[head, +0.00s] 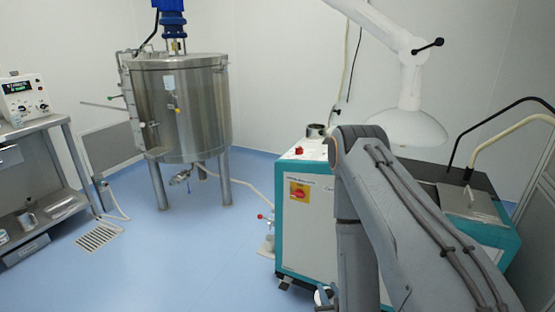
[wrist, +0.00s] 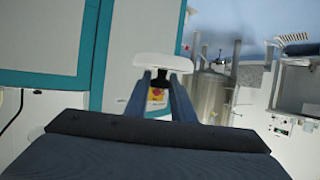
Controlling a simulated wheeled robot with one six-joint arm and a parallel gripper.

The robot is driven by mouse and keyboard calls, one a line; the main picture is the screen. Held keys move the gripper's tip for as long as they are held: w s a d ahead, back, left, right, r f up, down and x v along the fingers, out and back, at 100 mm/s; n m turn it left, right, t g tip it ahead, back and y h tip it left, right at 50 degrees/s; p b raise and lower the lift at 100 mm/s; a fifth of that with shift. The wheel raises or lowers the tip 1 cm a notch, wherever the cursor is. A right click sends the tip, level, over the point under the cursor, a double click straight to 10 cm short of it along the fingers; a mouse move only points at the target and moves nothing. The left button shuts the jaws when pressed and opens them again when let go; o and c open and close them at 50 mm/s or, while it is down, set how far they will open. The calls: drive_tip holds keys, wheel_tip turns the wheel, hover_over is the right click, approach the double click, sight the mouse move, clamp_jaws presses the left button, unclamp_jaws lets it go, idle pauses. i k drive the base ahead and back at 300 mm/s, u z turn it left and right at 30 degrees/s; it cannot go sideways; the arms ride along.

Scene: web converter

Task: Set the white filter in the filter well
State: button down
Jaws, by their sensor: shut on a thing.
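My gripper (wrist: 163,74) is shut on the white filter (wrist: 164,62), a pale rounded piece held across the fingertips in the wrist view. In the head view my own arm covers the gripper, and I cannot make out the filter for certain. The filter well is not clearly identifiable. A short round metal collar (head: 316,130) stands on top of the white and teal cabinet (head: 305,240) in the head view, but I cannot tell whether it is the well. The filter is seen against the cabinet (wrist: 100,45) in the wrist view, with no visible seating in anything.
The cabinet front has a yellow label with a red switch (head: 299,191). A steel tank (head: 180,110) on legs stands at the back left. A steel bench (head: 35,185) is at the far left. A white lamp head (head: 408,127) hangs above the cabinet. Blue floor (head: 170,260) is open at centre left.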

sight(317, 134)
drive_tip(key=u, duration=1.2)
drive_tip(key=i, duration=3.9)
drive_tip(key=z, duration=3.95)
